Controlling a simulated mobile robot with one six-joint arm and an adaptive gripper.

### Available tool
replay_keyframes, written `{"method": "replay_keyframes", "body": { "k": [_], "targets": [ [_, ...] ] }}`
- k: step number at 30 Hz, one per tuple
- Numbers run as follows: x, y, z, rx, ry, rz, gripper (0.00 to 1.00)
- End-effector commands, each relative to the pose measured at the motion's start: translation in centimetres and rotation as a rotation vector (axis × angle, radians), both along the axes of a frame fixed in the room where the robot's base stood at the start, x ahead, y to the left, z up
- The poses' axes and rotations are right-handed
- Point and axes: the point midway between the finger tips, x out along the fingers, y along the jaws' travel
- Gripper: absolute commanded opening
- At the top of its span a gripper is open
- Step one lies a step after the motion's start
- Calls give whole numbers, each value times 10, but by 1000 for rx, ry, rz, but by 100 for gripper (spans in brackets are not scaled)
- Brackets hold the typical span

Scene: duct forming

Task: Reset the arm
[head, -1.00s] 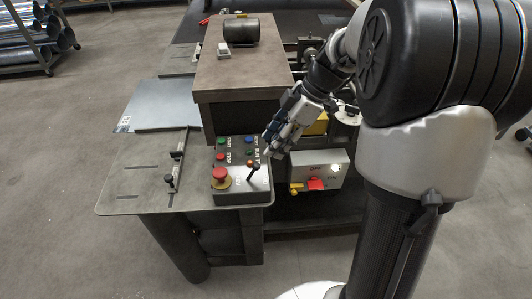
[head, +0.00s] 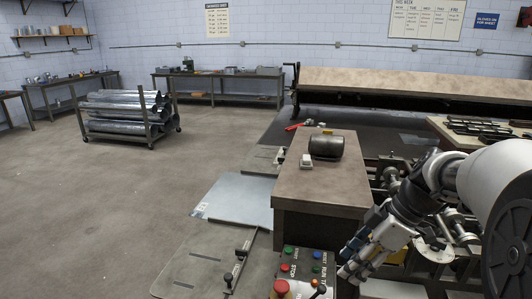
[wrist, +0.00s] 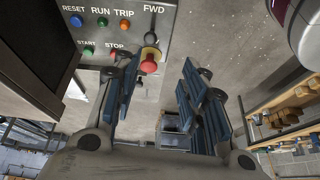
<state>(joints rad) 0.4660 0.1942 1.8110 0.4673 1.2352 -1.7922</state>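My gripper (head: 348,268) is at the lower right of the head view, just right of the control panel (head: 302,262). In the wrist view my gripper (wrist: 158,100) is open, its two blue-padded fingers wide apart with nothing held between them. The panel (wrist: 100,33) fills the upper left there, with labels RESET, RUN, TRIP, FWD, START and STOP. A red mushroom button (wrist: 149,62) on a yellow collar shows between the fingers. The button (head: 281,288) and a black lever (head: 319,291) sit at the bottom edge of the head view. I cannot see any finger touching the panel.
A brown-topped block (head: 318,180) with a dark cylinder (head: 326,147) on it stands behind the panel. A rack of metal tubes (head: 125,112) stands farther back. The floor at left is clear.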

Motion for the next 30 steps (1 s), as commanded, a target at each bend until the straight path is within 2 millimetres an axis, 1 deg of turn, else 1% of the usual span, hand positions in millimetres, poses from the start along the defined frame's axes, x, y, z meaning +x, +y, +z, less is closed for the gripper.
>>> {"method": "replay_keyframes", "body": {
  "k": [1, 2, 6, 10, 12, 15, 18, 21, 27, 28, 30],
  "targets": [
    [-12, 14, 9, -24, 16, -47, 40],
    [-21, 21, 13, -41, 33, -90, 40],
    [-68, 52, 27, -114, 88, -337, 40],
    [-113, 72, 30, -153, 95, -582, 40],
    [-135, 78, 28, -156, 83, -713, 40],
    [-162, 84, 23, -139, 57, -882, 40],
    [-181, 86, 16, -109, 32, -1014, 40],
    [-192, 86, 11, -80, 15, -1099, 40],
    [-197, 86, 8, -55, 6, -1159, 40],
    [-197, 86, 8, -55, 7, -1159, 39],
    [-197, 86, 8, -56, 8, -1159, 34]
  ]
}}
